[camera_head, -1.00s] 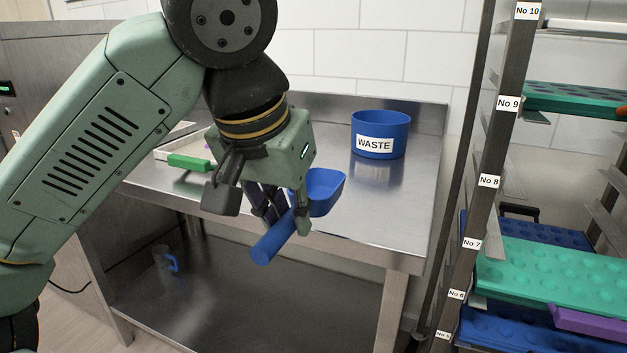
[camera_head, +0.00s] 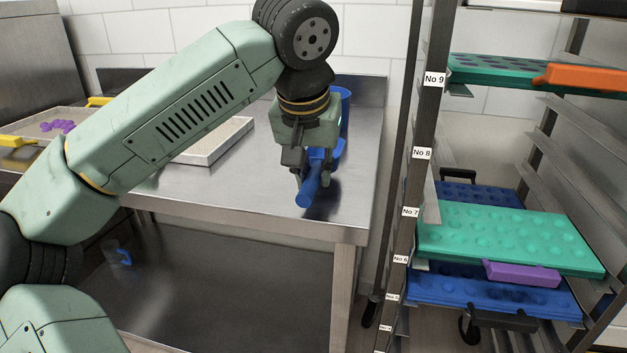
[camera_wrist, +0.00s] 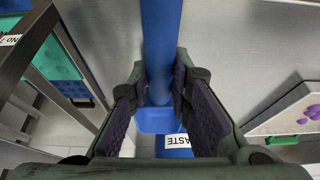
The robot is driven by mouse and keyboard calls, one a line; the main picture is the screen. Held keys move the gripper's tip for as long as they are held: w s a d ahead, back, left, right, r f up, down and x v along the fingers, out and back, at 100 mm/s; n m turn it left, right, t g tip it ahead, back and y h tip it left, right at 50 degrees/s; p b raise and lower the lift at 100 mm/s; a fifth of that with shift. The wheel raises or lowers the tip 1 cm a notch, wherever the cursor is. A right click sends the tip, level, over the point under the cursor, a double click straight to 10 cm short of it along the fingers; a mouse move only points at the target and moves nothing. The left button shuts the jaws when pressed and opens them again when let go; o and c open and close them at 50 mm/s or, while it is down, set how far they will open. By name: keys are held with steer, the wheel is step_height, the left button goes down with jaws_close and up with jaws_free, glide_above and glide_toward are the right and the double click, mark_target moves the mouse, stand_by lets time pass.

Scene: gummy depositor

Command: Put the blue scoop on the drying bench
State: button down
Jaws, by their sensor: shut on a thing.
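The blue scoop (camera_head: 308,190) is in my gripper (camera_head: 311,178), which is shut on its handle. The handle points toward the front of the steel bench (camera_head: 250,200), and the bowl points toward the back. The scoop is over the right part of the bench near its front edge; I cannot tell whether it touches the top. In the wrist view, the scoop's handle (camera_wrist: 158,45) runs between the two fingers of my gripper (camera_wrist: 158,88), with the bowl below it in the picture. No sign on the bench names it as the drying bench.
A blue waste bin (camera_head: 345,108) stands behind my gripper, partly hidden; its label shows in the wrist view. A pale tray (camera_head: 215,142) lies left on the bench. A rack (camera_head: 428,120) with green and blue trays stands close on the right. A jug (camera_head: 117,254) sits on the lower shelf.

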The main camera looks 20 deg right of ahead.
steer(key=shift+f, duration=1.1)
steer(key=shift+f, duration=0.2)
steer(key=c, duration=1.5)
jaws_free()
steer(key=v, duration=1.2)
steer(key=shift+r, duration=0.25)
